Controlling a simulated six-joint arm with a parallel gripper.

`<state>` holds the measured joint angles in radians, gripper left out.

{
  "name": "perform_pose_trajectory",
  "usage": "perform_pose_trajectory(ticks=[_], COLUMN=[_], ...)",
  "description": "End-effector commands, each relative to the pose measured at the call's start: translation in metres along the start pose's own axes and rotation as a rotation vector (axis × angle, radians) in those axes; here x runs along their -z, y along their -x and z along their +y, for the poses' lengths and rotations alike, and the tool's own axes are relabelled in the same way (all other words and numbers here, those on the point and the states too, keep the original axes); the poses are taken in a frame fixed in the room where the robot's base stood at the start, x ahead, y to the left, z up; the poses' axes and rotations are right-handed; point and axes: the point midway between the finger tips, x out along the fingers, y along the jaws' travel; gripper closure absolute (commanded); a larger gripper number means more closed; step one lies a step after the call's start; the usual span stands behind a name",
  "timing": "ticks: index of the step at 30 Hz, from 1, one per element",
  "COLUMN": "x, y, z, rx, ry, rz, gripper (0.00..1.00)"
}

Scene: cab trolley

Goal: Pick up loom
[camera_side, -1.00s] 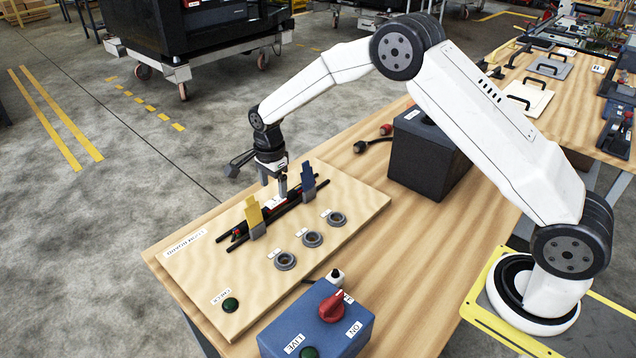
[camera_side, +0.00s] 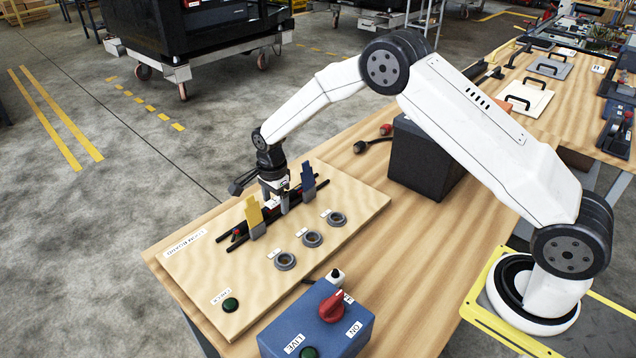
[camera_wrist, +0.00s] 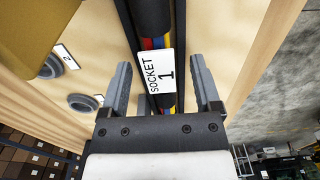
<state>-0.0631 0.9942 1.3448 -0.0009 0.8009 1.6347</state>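The loom (camera_wrist: 160,72) is a bundle of red, blue and yellow wires with black sleeving and a white label reading SOCKET 1. It lies along the wooden loom board (camera_side: 215,275), between black rails (camera_side: 313,190). A yellow holder (camera_side: 254,214) and a blue holder (camera_side: 308,182) stand along it. My gripper (camera_side: 281,207) is lowered over the loom between the holders and hides part of it. In the wrist view my gripper (camera_wrist: 160,80) is open, one finger on each side of the labelled stretch, with gaps visible.
Several grey ring sockets (camera_side: 312,239) sit on the board in front of the loom. A blue control box (camera_side: 318,320) with a red knob stands nearer the camera. A dark box (camera_side: 425,160) stands behind, beside my arm.

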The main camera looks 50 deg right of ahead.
Motion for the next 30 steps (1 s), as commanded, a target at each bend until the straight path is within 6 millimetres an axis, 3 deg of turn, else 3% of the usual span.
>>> perform_pose_trajectory(ticks=[1, 6, 8, 22, 30], x=[0.0, 0.0, 0.0, 0.0, 0.0], y=[0.0, 0.0, 0.0, 0.005, 0.032], z=[0.0, 0.0, 0.0, -0.001, -0.001], rx=[0.0, 0.0, 0.0, 0.003, 0.004], ry=[0.0, 0.0, 0.0, 0.0, 0.0], rz=[0.0, 0.0, 0.0, 0.0, 0.0], gripper=[0.32, 0.86, 1.0, 1.0, 1.0])
